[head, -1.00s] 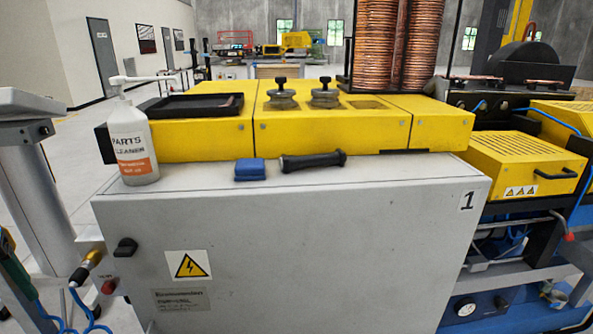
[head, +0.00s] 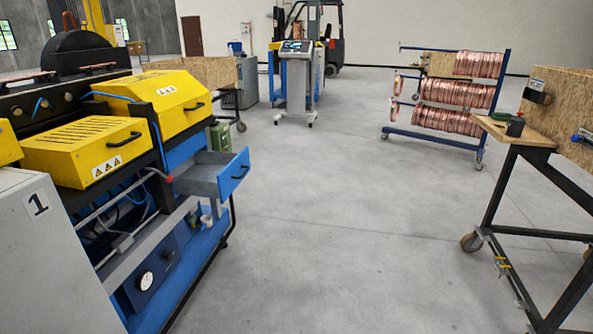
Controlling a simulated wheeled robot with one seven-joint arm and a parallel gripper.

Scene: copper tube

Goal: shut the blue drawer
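The blue drawer (head: 234,173) stands pulled open from the blue and yellow machine at the left of the head view. Its blue front has a dark handle (head: 240,172), and its grey tray (head: 197,178) shows behind the front. The drawer juts to the right over the open floor. My gripper is not in view.
The machine's blue lower frame (head: 205,262) runs along the left. A wooden workbench on wheels (head: 513,137) stands at the right. A copper coil rack (head: 447,133), a control console (head: 296,75) and a forklift (head: 318,38) are further back. The concrete floor (head: 345,240) between is clear.

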